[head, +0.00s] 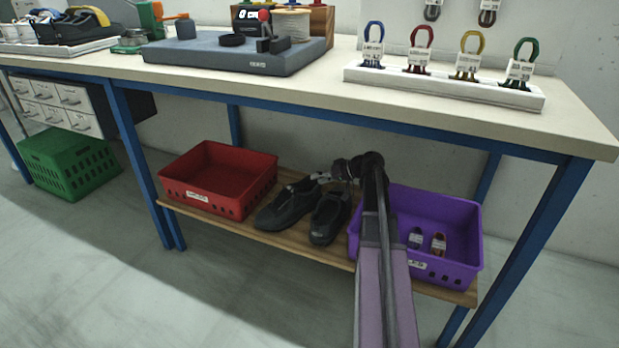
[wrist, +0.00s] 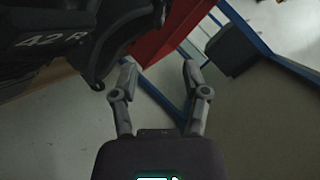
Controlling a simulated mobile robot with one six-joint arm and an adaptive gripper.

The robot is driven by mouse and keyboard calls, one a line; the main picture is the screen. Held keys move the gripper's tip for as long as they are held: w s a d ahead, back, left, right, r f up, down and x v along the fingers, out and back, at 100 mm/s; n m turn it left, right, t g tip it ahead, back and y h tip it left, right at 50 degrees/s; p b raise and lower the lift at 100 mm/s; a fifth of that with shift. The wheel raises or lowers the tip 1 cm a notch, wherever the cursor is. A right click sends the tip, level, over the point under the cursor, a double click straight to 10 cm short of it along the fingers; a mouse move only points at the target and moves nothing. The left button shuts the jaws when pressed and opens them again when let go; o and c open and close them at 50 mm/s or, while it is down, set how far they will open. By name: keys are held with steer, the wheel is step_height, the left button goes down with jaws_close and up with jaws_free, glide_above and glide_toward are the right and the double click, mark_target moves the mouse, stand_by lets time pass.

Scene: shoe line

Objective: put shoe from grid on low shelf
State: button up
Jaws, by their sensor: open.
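Two black shoes stand side by side on the wooden low shelf (head: 300,247) under the bench: a left one (head: 284,206) and a right one (head: 327,222). My gripper (head: 320,177) is just above and behind them in the head view, with my arm reaching in from the front. In the wrist view my gripper (wrist: 158,76) is open, with nothing between its fingers. A black shoe marked "42 R" (wrist: 60,40) fills the upper left there, close beside the left finger. Whether they touch I cannot tell.
A red crate (head: 184,201) stands left of the shoes. A purple crate (head: 462,252) with small tagged items stands right, behind my arm. Blue table legs (head: 127,135) frame the shelf. A grey slab (head: 200,60) and a white rack of tagged loops (head: 440,84) occupy the benchtop.

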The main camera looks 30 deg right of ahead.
steer(key=shift+v, duration=0.75)
steer(key=s+a+f+n+g+h, duration=0.1)
steer(key=s+a+f+g, duration=0.2)
steer(key=a, duration=0.6)
steer(key=s+a+f+g+h, duration=0.1)
steer(key=s+a+f+g, duration=0.15)
steer(key=a, duration=0.75)
steer(key=s+a+f+g+h, duration=0.3)
steer(key=s+a+h, duration=0.3)
steer(key=s+a, duration=0.6)
steer(key=shift+s+a+f+n, duration=0.2)
steer(key=shift+s+f+n, duration=0.1)
steer(key=shift+s+f, duration=0.35)
step_height(320, 180, up, 53)
steer(key=p, duration=5.3)
steer(key=shift+p, duration=0.35)
steer(key=shift+r, duration=0.15)
